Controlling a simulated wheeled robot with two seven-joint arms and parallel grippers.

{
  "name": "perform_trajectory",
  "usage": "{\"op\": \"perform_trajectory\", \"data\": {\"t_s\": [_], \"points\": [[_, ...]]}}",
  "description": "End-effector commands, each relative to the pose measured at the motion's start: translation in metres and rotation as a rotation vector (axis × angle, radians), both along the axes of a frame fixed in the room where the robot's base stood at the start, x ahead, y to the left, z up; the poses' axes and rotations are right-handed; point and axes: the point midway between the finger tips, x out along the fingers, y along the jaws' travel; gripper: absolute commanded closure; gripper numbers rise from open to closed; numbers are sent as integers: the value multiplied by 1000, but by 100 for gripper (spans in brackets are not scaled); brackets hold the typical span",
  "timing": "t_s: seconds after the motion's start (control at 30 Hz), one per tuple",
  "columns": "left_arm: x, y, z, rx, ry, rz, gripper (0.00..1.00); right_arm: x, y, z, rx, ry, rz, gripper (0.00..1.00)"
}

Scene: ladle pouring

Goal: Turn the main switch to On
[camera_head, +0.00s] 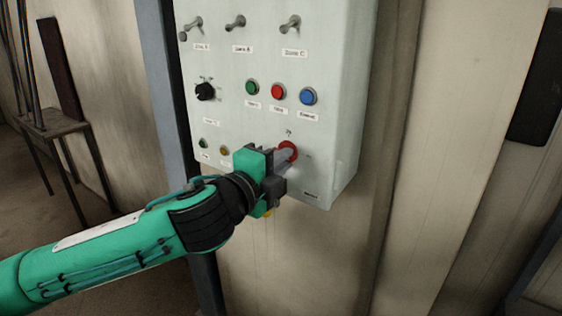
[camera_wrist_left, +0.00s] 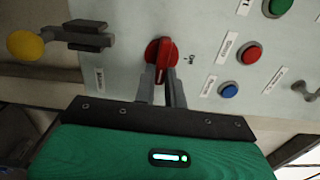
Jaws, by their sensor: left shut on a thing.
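The main switch is a red rotary knob (camera_head: 288,149) low on the pale control panel (camera_head: 341,100). It also shows in the left wrist view (camera_wrist_left: 159,50), where its grip bar runs up and down, with a pale mark at its lower end. The "On" label (camera_wrist_left: 191,57) is to the right of the knob there, so the mark does not point at it. My left gripper (camera_head: 283,158) is at the panel, its two grey fingers (camera_wrist_left: 163,85) on either side of the bar, shut on it. My right gripper is not in view.
Above the switch are green (camera_head: 252,87), red (camera_head: 278,92) and blue (camera_head: 308,96) buttons. A black dial (camera_head: 205,91) is at the left, and several toggles are at the top. A yellow-ended dark lever (camera_wrist_left: 88,36) is near the gripper. Floor space is at the left.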

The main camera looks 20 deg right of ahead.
Motion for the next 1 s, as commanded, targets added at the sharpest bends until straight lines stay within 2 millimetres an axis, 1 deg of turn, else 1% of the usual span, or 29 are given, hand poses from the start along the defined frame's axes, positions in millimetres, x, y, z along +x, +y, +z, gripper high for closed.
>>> {"op": "perform_trajectory", "data": {"t_s": [0.27, 0.3, 0.4, 0.67, 0.77, 0.87, 1.0], "points": [[0, 0, -1, 3, 0, -1, 100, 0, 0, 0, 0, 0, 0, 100], [0, 0, -2, 3, 0, -1, 84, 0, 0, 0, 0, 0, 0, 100], [0, 0, -1, 2, 0, -1, 66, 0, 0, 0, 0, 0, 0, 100], [0, 0, -1, 1, 1, 0, 66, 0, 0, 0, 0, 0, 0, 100], [-2, 3, -1, 1, 1, 0, 66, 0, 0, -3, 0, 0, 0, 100], [-9, 12, -3, -1, -1, -1, 66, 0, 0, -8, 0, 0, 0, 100], [-25, 33, -5, 0, -1, -1, 66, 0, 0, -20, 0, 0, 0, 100]]}}
